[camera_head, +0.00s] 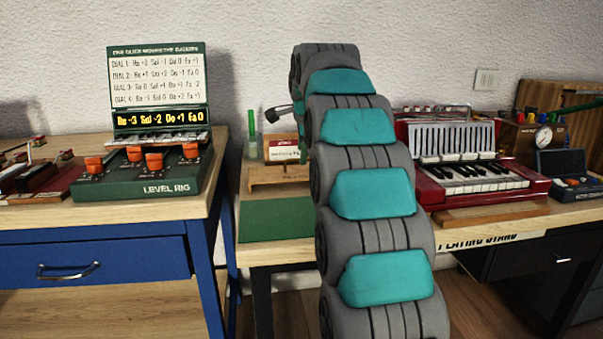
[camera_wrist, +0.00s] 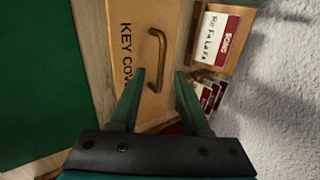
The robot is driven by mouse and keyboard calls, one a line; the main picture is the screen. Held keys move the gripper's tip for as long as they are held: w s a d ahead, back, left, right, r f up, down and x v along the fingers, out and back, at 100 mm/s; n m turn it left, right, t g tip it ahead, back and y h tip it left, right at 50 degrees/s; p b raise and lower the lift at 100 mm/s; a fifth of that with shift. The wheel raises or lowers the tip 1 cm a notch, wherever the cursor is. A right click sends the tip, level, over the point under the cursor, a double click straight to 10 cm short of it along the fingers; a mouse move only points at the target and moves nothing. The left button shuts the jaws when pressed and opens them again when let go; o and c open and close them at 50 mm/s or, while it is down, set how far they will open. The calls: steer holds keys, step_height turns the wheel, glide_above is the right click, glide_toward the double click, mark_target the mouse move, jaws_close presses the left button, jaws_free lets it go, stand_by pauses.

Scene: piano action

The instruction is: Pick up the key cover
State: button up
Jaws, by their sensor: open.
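The key cover (camera_wrist: 140,55) is a light wooden board in the wrist view, with dark lettering that begins "KEY CO"; the rest is hidden behind a finger. A curved brass handle (camera_wrist: 158,45) stands on it. My gripper (camera_wrist: 159,78) is open and empty. Its two green fingers point toward the handle, with the handle's lower end seen between the fingertips. No contact with it shows. In the head view my arm blocks the gripper, and a wooden piece (camera_head: 265,175) left of the arm may be the cover.
A green mat (camera_head: 275,220) lies in front of the wooden piece. Small cards (camera_wrist: 220,38) stand close beside the cover. A red keyboard instrument (camera_head: 480,185) is right of my arm. A green level rig (camera_head: 150,175) stands on the left blue table.

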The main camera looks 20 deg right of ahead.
mark_target(301, 172)
steer(key=x, duration=0.3)
steer(key=shift+w+f, duration=0.15)
steer(key=shift+w, duration=0.05)
steer(key=shift+c, duration=0.4)
jaws_close()
stand_by(0.8)
